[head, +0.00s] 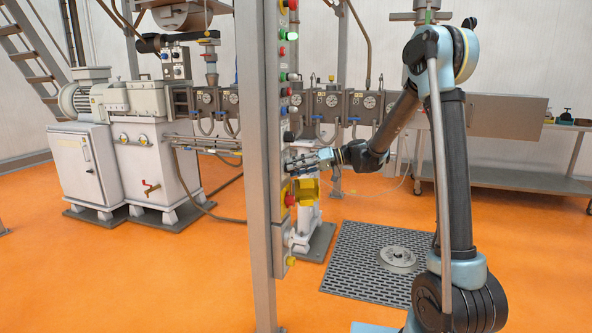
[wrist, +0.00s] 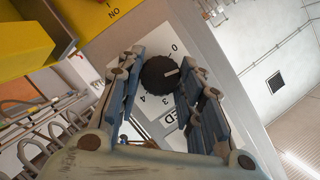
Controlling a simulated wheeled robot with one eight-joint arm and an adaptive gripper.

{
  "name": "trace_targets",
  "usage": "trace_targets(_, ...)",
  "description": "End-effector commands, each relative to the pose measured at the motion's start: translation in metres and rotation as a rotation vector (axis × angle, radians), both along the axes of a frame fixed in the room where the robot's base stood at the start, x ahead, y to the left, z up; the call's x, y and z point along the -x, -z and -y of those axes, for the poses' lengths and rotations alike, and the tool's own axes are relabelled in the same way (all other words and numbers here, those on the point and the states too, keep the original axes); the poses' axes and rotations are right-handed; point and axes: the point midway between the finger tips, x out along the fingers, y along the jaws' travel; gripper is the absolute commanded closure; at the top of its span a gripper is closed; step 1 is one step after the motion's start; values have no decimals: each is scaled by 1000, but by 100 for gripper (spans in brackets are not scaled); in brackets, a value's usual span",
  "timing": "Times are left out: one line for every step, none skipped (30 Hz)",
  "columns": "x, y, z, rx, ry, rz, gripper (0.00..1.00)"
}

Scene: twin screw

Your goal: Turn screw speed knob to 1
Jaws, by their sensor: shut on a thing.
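The screw speed knob (wrist: 158,76) is a round black dial with a short white mark, on a white plate printed with numbers. In the wrist view its mark points right and slightly up. A 0 shows at the upper right, and a 3 and a 4 show below; other numbers are hidden. The letters "ED" show at the lower right. My gripper (wrist: 157,86) has its two blue-grey fingers on either side of the knob, shut on it. In the head view my gripper (head: 300,163) reaches the panel's right side, and the knob is hidden.
The control panel (head: 288,140) stands on a grey post (head: 261,200) with several buttons above my gripper. A yellow-shrouded red emergency button (head: 303,192) sits just below it. The extruder barrel (head: 355,103) runs behind. Orange floor with a drain grate (head: 350,260) lies to the right.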

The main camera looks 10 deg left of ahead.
Motion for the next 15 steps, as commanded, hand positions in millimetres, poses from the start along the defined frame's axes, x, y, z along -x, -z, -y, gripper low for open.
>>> trace_targets(-4, 1, 0, -2, 8, -24, 90)
trace_targets(-5, 1, 0, -2, 8, -39, 90)
trace_targets(-5, 1, 0, -3, 8, -57, 90)
trace_targets(-5, 1, 0, -5, 7, -69, 90)
trace_targets(-5, 1, 0, -6, 7, -81, 90)
trace_targets(-5, 1, 0, -7, 7, -94, 90)
trace_targets(-5, 1, 0, -8, 7, -103, 90)
trace_targets(-4, 1, 0, -7, 8, -111, 90)
trace_targets(-4, 1, 1, -8, 8, -119, 90)
trace_targets(-4, 1, 1, -8, 8, -125, 90)
trace_targets(-4, 1, 1, -9, 8, -129, 90)
trace_targets(-4, 2, 1, -9, 8, -133, 90)
trace_targets(-4, 2, 1, -9, 8, -137, 90)
trace_targets(-4, 2, 1, -9, 8, -139, 90)
trace_targets(-4, 2, 1, -9, 8, -141, 90)
